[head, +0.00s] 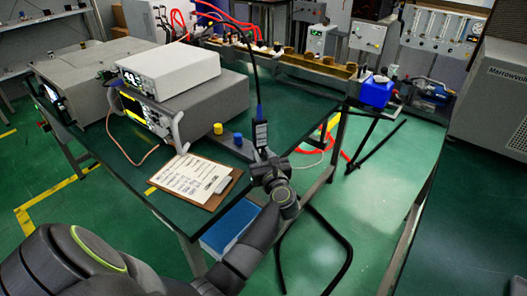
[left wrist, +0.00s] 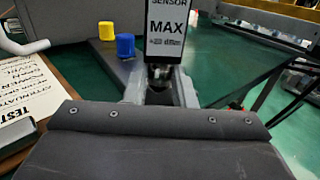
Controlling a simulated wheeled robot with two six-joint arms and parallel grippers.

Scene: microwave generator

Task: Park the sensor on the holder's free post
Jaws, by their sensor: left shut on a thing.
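The sensor (head: 260,135) is a dark upright block with a white label, and a black cable rises from its top. It also shows in the left wrist view (left wrist: 166,28), its label reading "SENSOR MAX". My left gripper (head: 264,157) is shut on the sensor's lower end, holding it upright near the bench's front edge. The holder (head: 228,146) is a low grey bar bearing a yellow cap (head: 218,128) and a blue cap (head: 238,139). The sensor appears just right of the blue cap. A free post cannot be made out; the sensor and gripper cover that side. My right gripper is not in view.
A clipboard (head: 196,181) lies left of the gripper on the green bench. Stacked instruments (head: 170,70) stand behind it, with an orange cable (head: 146,155) in front. A blue box (head: 377,91) sits at the back right. Bench right of the sensor is mostly clear.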

